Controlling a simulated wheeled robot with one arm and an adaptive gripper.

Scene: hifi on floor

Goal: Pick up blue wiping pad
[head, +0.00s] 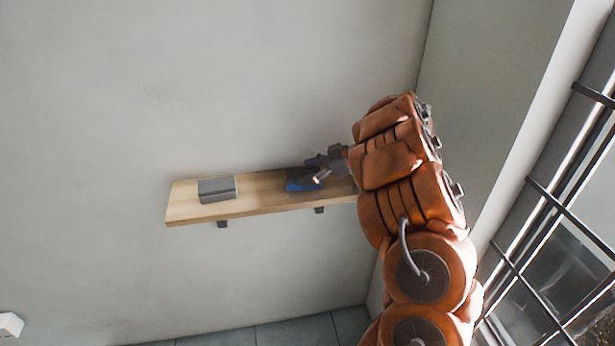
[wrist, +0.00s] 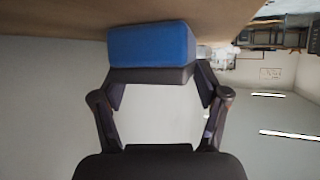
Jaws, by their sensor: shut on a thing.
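The blue wiping pad (head: 299,180) is a small block, blue with a dark grey layer, at the right part of a wooden wall shelf (head: 255,198). My gripper (head: 318,170) reaches it from the right in the head view. In the wrist view the pad (wrist: 150,47) is at the top centre, and my gripper's fingers (wrist: 160,88) are shut on its dark grey part, one at each side. The pad is at or very close to the shelf surface; I cannot tell whether it touches.
A grey block (head: 217,189) lies on the left part of the shelf. The wall is directly behind the shelf. A barred window (head: 560,215) is on the right. A white object (head: 10,325) shows at the lower left. The shelf between the block and the pad is clear.

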